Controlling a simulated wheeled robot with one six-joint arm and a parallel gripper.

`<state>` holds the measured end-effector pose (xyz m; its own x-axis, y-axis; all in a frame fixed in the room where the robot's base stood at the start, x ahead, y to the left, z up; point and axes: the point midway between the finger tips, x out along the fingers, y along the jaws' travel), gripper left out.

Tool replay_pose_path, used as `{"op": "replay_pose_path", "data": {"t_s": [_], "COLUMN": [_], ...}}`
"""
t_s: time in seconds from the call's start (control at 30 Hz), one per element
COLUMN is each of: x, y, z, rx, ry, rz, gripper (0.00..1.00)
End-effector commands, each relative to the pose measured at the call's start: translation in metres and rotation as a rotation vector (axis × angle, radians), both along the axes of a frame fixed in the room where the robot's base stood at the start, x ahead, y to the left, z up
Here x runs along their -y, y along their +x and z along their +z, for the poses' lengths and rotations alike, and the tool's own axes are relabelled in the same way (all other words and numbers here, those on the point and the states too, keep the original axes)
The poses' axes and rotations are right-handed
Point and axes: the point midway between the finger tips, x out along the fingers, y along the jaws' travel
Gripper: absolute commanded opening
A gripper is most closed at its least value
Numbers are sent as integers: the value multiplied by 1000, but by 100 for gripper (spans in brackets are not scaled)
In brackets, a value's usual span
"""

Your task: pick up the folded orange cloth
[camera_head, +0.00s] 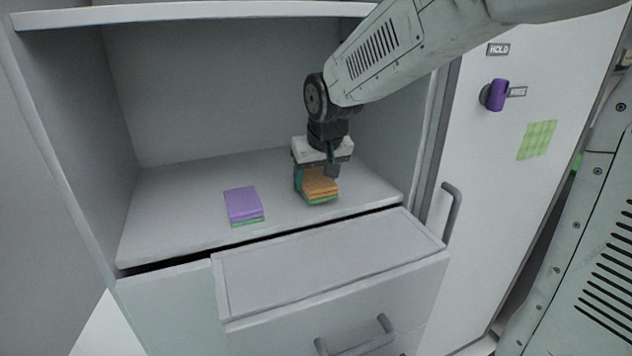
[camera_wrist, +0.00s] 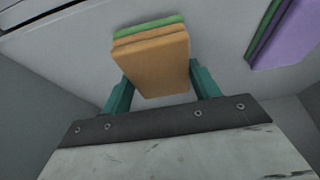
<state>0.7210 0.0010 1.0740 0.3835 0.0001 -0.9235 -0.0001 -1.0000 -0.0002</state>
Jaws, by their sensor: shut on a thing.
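The folded orange cloth (camera_head: 320,183) is on the cabinet shelf, right of its middle, with a green layer showing under it. In the wrist view the orange cloth (camera_wrist: 152,62) fills the space between my gripper's two teal fingers, with the green layer along its far edge. My gripper (camera_head: 318,178) points down and is shut on the orange cloth from its sides. In the wrist view the fingers of my gripper (camera_wrist: 162,92) are on either side of the cloth. I cannot tell whether the cloth touches the shelf. My gripper hides part of its back.
A folded purple cloth (camera_head: 243,203) with a green layer lies to the left on the shelf (camera_head: 180,215); it also shows in the wrist view (camera_wrist: 290,35). Cabinet walls and an upper board surround the space. A drawer front juts out below. A door with a handle (camera_head: 451,215) stands right.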

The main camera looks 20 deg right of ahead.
Motion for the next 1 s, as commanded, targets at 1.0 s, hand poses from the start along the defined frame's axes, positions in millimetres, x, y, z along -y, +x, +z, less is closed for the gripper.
{"op": "replay_pose_path", "data": {"t_s": [1.0], "x": [30], "y": [-154], "z": [41], "rx": [0], "ry": [-1], "rz": [-1], "gripper": [39]}}
